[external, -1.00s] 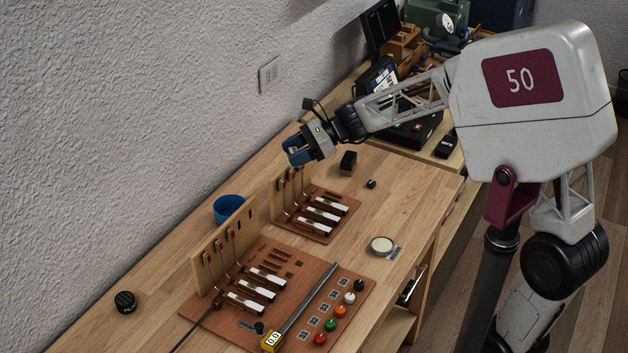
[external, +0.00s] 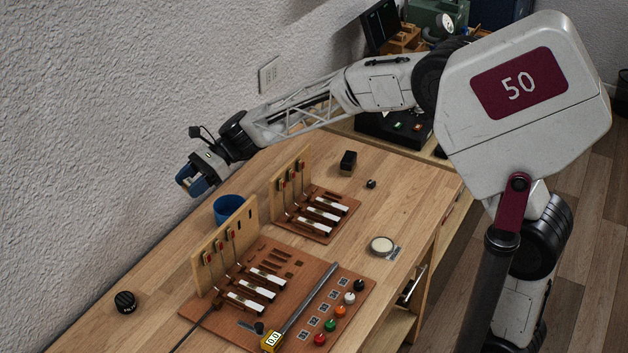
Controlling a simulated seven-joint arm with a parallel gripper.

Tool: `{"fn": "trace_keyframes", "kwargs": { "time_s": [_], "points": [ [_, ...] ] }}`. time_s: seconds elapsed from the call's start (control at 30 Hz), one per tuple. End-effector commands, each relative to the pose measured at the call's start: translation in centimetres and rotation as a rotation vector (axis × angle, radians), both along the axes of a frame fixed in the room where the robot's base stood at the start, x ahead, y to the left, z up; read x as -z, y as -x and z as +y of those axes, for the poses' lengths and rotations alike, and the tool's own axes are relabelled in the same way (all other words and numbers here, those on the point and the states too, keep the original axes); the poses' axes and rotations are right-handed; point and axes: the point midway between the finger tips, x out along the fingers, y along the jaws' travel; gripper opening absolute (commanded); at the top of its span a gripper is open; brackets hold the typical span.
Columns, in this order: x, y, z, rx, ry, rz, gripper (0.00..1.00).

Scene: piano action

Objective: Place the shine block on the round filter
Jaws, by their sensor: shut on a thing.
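My gripper (external: 188,183) is in the air near the wall, above and to the left of the blue cup. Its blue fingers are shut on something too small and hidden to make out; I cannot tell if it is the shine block. I cannot tell for sure which thing is the round filter. A round black piece with pale marking (external: 125,302) lies on the bench at the lower left. A round cream disc (external: 381,245) sits on a grey plate at the right edge of the bench.
A blue cup (external: 229,210) stands behind a wooden key-action model (external: 228,250) on a brown board. A smaller model (external: 290,180) stands farther back. The bench's left part is mostly clear.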

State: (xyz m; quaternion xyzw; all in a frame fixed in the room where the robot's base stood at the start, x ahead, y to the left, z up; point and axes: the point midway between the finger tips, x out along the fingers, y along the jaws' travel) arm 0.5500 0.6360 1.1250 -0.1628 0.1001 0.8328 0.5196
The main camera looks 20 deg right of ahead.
Motion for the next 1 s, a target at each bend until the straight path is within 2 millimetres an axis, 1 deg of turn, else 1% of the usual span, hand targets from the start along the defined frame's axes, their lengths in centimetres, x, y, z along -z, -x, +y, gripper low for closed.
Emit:
{"fn": "trace_keyframes", "kwargs": {
  "time_s": [0.03,0.1,0.37,0.6,0.7,0.9,0.93,1.0],
  "points": [
    [0.3,0.6,1.6,-0.022,0.0,0.0,0.3],
    [0.6,1.3,3.5,-0.049,0.0,0.0,0.3],
    [1.9,4.8,10.6,-0.153,0.003,-0.001,0.3],
    [3.3,8.7,16.9,-0.245,0.006,-0.001,0.3],
    [3.8,10.3,19.0,-0.278,0.007,-0.001,0.3],
    [4.6,12.9,22.2,-0.328,0.007,-0.003,0.3],
    [4.7,13.2,22.6,-0.334,0.008,-0.003,0.3],
    [6.1,13.0,22.4,-0.332,0.01,0.0,0.3]
  ]
}}
